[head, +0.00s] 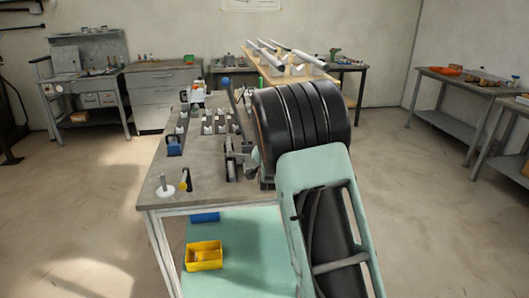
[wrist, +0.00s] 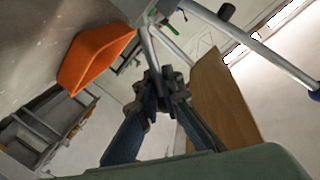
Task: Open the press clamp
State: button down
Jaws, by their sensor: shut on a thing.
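The press clamp (head: 233,113) stands on the right side of the workbench in the head view. Its long grey lever rises steeply and ends in a blue knob (head: 226,81). In the wrist view, a long grey rod with a blue end (wrist: 315,95) runs across the upper right. My gripper (wrist: 160,84) has its dark fingers closed around a narrow grey bar (wrist: 146,44), which looks like part of the clamp. In the head view my arm hides much of the clamp's base, and the grip is hard to make out.
The workbench (head: 152,190) carries several small fixtures, a blue block (head: 173,146) and a white peg (head: 164,188). A yellow bin (head: 204,256) sits on the lower shelf. An orange object (wrist: 95,55) shows in the wrist view. The floor to the left is clear.

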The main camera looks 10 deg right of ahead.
jog(key=d+m+b, duration=0.1)
jog(key=b, duration=0.1)
jog(key=d+f+m+b, duration=0.1)
jog(key=m+b, duration=0.1)
jog(key=b, duration=0.1)
jog(key=d+f+m+y+b, duration=0.1)
jog(key=b, duration=0.2)
jog(key=shift+d+f+m, duration=0.25)
jog(key=shift+m, duration=0.05)
jog(key=shift+d+f+m+g+b, duration=0.2)
jog(key=shift+f+m+b, duration=0.2)
jog(key=shift+m+b, duration=0.25)
jog(key=shift+d+f+m+g+b, duration=0.15)
jog(key=shift+f+m+b, duration=0.2)
jog(key=shift+m+b, duration=0.3)
jog(key=shift+y, duration=0.4)
jog(key=c, duration=2.1)
grip_release()
jog(key=shift+f, duration=0.25)
jog(key=shift+a, duration=0.1)
